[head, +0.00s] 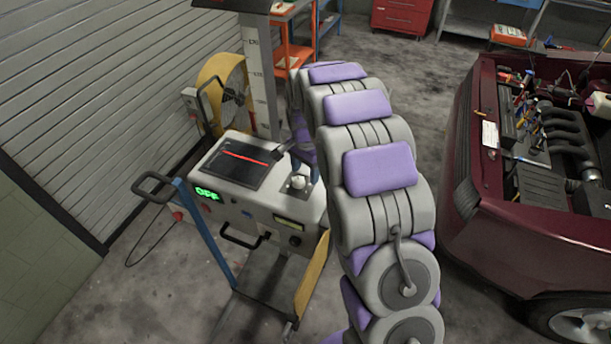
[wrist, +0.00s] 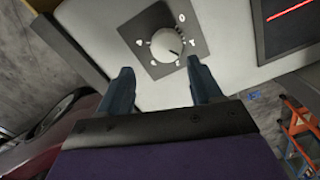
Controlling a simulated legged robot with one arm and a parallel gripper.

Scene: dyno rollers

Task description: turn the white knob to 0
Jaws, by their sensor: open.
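The white knob (wrist: 167,44) sits on a dark square plate with white marks around it, on top of a light machine; it also shows in the head view (head: 298,181). The mark at the plate's upper right looks like a 0. A dark pointer line on the knob seems to face the lower right, away from that mark. My gripper (wrist: 160,80) is open, its two blue fingers apart and pointing toward the knob. The knob lies just beyond the fingertips, roughly between their lines, and no contact shows. In the head view my arm partly hides the gripper.
The machine cart (head: 262,207) has a dark screen (head: 238,163) with a red line and a green display (head: 207,194) reading OFF. A maroon car (head: 530,200) with its hood open stands at right. A yellow fan (head: 228,90) and orange shelf (head: 292,48) stand behind.

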